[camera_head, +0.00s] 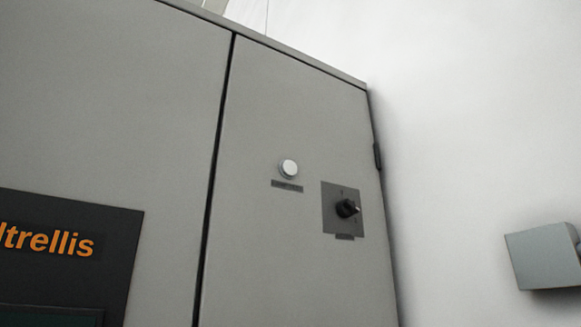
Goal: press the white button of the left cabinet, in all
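The white button (288,169) is round and sits on the right door of a grey cabinet (270,100), above a small dark label. The cabinet fills the left and middle of the head camera view, seen from below and tilted. Nothing touches or covers the button. My gripper is not in the head camera view.
A black rotary switch (346,208) on a dark square plate is to the lower right of the button. A black panel (110,235) with orange letters is on the left door. A grey box (541,256) is at the right, before a white wall (480,100).

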